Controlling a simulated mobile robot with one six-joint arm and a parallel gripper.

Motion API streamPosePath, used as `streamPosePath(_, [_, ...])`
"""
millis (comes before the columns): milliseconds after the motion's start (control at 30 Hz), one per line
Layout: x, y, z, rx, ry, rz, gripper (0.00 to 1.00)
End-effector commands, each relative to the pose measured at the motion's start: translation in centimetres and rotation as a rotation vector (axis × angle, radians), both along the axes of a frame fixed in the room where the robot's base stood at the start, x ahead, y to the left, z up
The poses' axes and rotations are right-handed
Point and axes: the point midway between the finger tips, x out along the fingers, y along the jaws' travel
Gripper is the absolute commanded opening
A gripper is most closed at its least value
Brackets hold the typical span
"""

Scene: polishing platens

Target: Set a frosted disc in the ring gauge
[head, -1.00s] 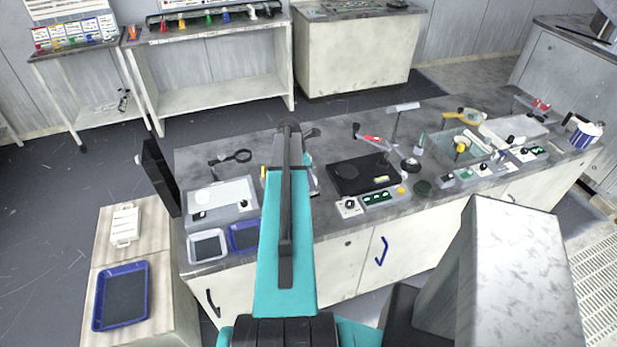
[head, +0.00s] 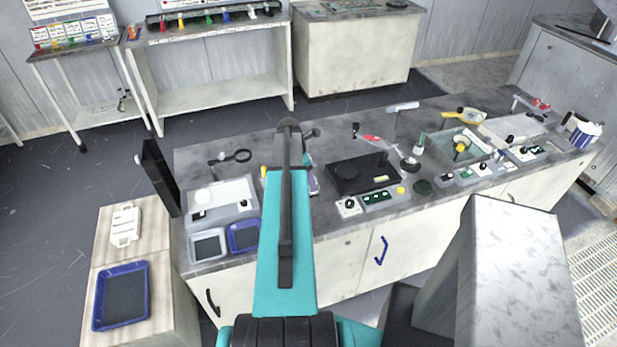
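My teal arm (head: 285,240) reaches out over the left part of the grey bench top and hides a strip of it. My gripper's fingers do not show; they are hidden behind the arm. I cannot pick out a frosted disc or the ring gauge for certain. A light panel (head: 232,191) at the bench's left bears a small white round piece (head: 199,197), too small to identify. In front of it lie a grey tray with a pale rim (head: 194,251) and a blue tray (head: 231,245), partly behind my arm.
A black ring-headed stand (head: 236,156) stands behind the panel. A black platen unit (head: 352,177) is right of my arm, with a sink (head: 460,141) farther right. An upright dark panel (head: 160,178) edges the bench. A side cabinet holds another blue tray (head: 97,314) and a white rack (head: 125,225).

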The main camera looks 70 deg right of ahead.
Motion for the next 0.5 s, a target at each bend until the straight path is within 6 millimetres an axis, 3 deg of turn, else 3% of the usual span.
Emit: streamPosePath(500, [0.17, 0.09, 0.65, -0.001, -0.001, 0.001, 0.66])
